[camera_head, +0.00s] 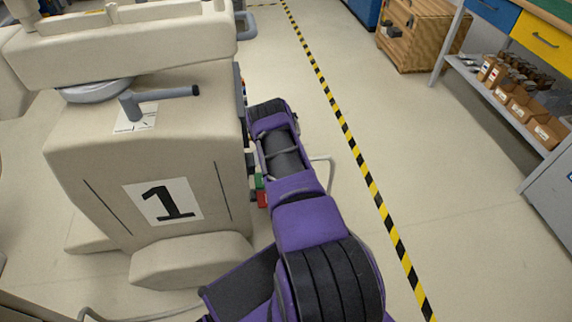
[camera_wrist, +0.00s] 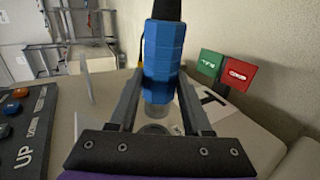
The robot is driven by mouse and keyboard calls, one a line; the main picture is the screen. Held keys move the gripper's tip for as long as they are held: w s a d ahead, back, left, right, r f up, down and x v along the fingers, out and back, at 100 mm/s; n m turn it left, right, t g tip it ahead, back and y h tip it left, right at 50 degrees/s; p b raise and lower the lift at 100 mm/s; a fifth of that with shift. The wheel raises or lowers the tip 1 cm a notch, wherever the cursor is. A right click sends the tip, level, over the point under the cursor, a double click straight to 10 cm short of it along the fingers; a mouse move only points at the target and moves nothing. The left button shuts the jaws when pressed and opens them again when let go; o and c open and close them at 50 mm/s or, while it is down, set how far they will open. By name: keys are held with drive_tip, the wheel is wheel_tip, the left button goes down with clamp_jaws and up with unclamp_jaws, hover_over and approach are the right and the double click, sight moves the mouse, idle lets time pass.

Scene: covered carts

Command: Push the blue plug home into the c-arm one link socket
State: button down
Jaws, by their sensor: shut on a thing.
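In the wrist view my gripper (camera_wrist: 162,75) has its two grey fingers on either side of the blue plug (camera_wrist: 164,48) and is shut on it. The plug is a ribbed blue cylinder with a black end at the top of the picture and a pale, clear-looking part at its lower end. A round grey shape shows below that part; I cannot tell whether it is the socket. In the head view the beige c-arm one (camera_head: 95,165) carries a large "1" label, and my purple arm reaches along its right side. Gripper, plug and socket cannot be made out there.
The wrist view shows a dark button panel marked UP (camera_wrist: 28,128) at left, and green (camera_wrist: 210,64) and red (camera_wrist: 239,73) tags at right. In the head view, clear floor lies around a yellow-black stripe (camera_head: 345,125), with a wooden crate (camera_head: 418,40) and workbench shelf (camera_head: 505,95) beyond.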

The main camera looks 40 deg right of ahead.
drive_tip(key=shift+w+a, duration=0.3)
drive_tip(key=shift+a, duration=0.35)
drive_tip(key=shift+w+a, duration=0.35)
drive_tip(key=shift+a, duration=0.3)
drive_tip(key=shift+w+a, duration=0.3)
drive_tip(key=shift+a, duration=0.35)
drive_tip(key=shift+w+a, duration=0.3)
drive_tip(key=shift+a, duration=0.3)
drive_tip(key=shift+w+a, duration=0.35)
drive_tip(key=shift+a, duration=0.3)
drive_tip(key=shift+w+a, duration=0.3)
drive_tip(key=shift+a, duration=0.3)
idle(0.5)
drive_tip(key=shift+c, duration=1.4)
unclamp_jaws()
drive_tip(key=shift+r, duration=0.1)
drive_tip(key=shift+w, duration=0.1)
drive_tip(key=shift+r, duration=0.1)
drive_tip(key=p+v, duration=0.1)
drive_tip(key=v, duration=0.4)
drive_tip(key=p+v, duration=0.1)
drive_tip(key=v, duration=0.5)
drive_tip(key=p+v, duration=0.1)
drive_tip(key=v, duration=0.5)
drive_tip(key=shift+s, duration=0.4)
drive_tip(key=shift+f, duration=0.2)
